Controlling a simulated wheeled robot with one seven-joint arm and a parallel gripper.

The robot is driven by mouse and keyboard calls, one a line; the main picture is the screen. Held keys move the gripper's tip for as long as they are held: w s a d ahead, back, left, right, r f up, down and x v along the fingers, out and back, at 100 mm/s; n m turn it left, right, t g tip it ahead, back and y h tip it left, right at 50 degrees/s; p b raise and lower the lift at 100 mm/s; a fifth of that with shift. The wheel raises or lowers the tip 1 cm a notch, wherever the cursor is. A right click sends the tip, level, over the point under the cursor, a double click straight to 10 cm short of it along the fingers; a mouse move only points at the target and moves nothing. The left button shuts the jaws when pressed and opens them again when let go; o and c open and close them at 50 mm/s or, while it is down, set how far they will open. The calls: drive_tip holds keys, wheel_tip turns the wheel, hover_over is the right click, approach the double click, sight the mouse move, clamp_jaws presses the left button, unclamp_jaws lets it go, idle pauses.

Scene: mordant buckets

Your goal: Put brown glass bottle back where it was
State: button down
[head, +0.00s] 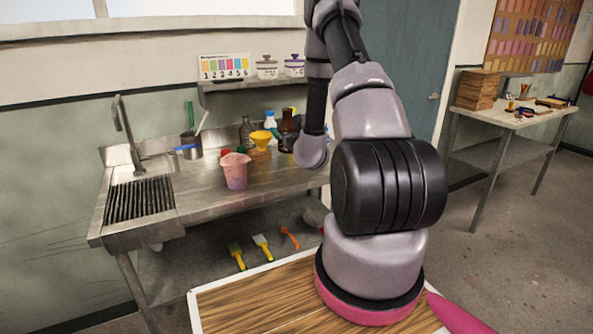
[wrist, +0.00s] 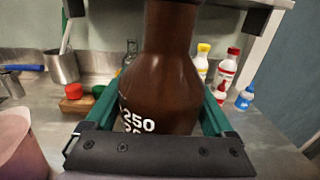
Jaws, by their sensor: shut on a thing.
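The brown glass bottle (wrist: 165,65) with white "250" markings fills the middle of the wrist view. My gripper (wrist: 158,112) is shut on it, with a green finger on each side of its body. The bottle's base is hidden behind the dark bar of the gripper, so I cannot tell whether it touches the counter. In the head view the brown bottle (head: 288,121) shows near the back of the steel counter (head: 205,190), just left of my arm. My gripper is mostly hidden there.
A pink cup (head: 235,171) stands in front of a yellow funnel (head: 261,138). A steel pot (head: 190,149) stands near the sink. In the wrist view, white-and-red bottles (wrist: 229,68) and a small blue bottle (wrist: 245,97) stand right of the brown bottle. A shelf (head: 250,85) hangs above.

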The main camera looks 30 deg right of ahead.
drive_tip(key=w+d, duration=0.2)
drive_tip(key=d, duration=0.2)
drive_tip(key=shift+h, duration=0.3)
drive_tip(key=shift+s+d+f, duration=0.1)
drive_tip(key=shift+f, duration=2.15)
drive_tip(key=shift+s+d+f, duration=0.1)
drive_tip(key=shift+f, duration=2.15)
drive_tip(key=shift+f, duration=0.15)
unclamp_jaws()
